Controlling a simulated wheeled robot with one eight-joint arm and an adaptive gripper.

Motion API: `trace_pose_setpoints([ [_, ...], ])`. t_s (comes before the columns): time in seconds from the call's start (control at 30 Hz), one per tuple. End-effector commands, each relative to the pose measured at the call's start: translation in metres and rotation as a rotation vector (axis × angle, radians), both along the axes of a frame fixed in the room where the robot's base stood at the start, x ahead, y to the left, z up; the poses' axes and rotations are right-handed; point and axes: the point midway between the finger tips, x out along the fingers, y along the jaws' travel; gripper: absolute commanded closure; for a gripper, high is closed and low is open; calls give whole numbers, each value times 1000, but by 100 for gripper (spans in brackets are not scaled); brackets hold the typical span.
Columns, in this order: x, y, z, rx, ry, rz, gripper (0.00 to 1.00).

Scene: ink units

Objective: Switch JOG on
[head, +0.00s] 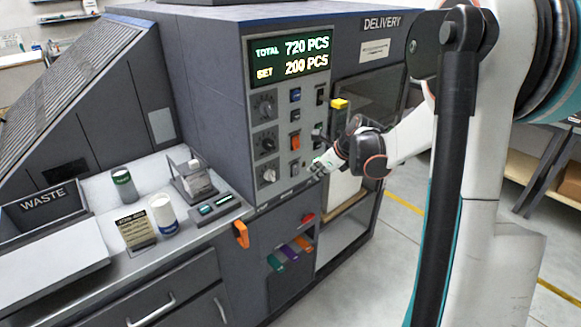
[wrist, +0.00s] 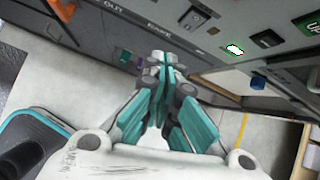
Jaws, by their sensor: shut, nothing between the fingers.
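The control panel (head: 292,120) on the dark machine carries knobs, buttons and rocker switches below a lit display. No label reading JOG is legible in either view, so I cannot tell which control it is. My gripper (head: 318,166) is in front of the panel's lower right part, with its fingers close to the face; contact cannot be told. It hides part of the lower controls. In the wrist view my gripper (wrist: 158,62) has its teal-padded fingers together and empty, pointing toward the panel's lower edge. A small lit white control (wrist: 235,49) and a green UP button (wrist: 309,23) show to the right.
The display (head: 292,57) reads TOTAL 720 PCS and SET 200 PCS. An orange handle (head: 241,234) juts from the front. Cups (head: 162,213) stand on the left counter.

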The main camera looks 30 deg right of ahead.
Motion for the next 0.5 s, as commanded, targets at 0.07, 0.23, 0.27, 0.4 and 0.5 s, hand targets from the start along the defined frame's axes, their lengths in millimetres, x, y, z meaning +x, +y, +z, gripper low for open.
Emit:
trace_pose_setpoints([
  [0.07, 2, -20, -2, 63, 13, -72, 100],
  [0.23, 3, -41, -10, 145, 30, -163, 100],
  [0.27, 3, -43, -11, 152, 32, -171, 100],
  [0.4, 3, -46, -13, 166, 35, -186, 100],
  [0.5, 3, -46, -13, 166, 35, -185, 100],
])
